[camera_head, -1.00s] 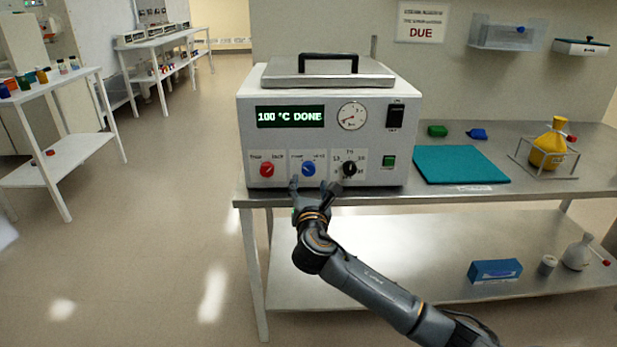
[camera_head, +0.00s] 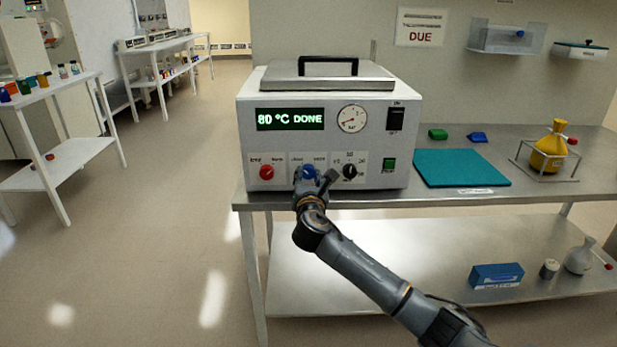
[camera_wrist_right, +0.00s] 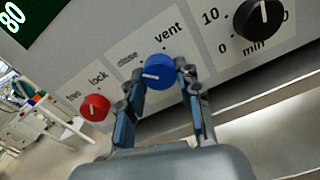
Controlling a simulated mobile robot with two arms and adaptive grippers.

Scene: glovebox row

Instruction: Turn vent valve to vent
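The vent valve is the blue knob (camera_head: 308,172) on the front of the white oven-like box (camera_head: 225,190); in the right wrist view the blue knob (camera_wrist_right: 158,71) has a white mark pointing left, on the "close" side, with "vent" printed up and right of it. My right gripper (camera_head: 314,178) is at the knob, its open fingers one on each side in the right wrist view (camera_wrist_right: 158,76). Any contact is too fine to make out. My left gripper is not in view.
A red knob (camera_wrist_right: 95,107) lies left of the blue one and a black timer knob (camera_wrist_right: 258,18) right. A green button (camera_head: 389,163) is further right. The steel table (camera_head: 510,205) also holds a teal mat (camera_head: 460,166) and a yellow flask (camera_head: 549,150) in a frame.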

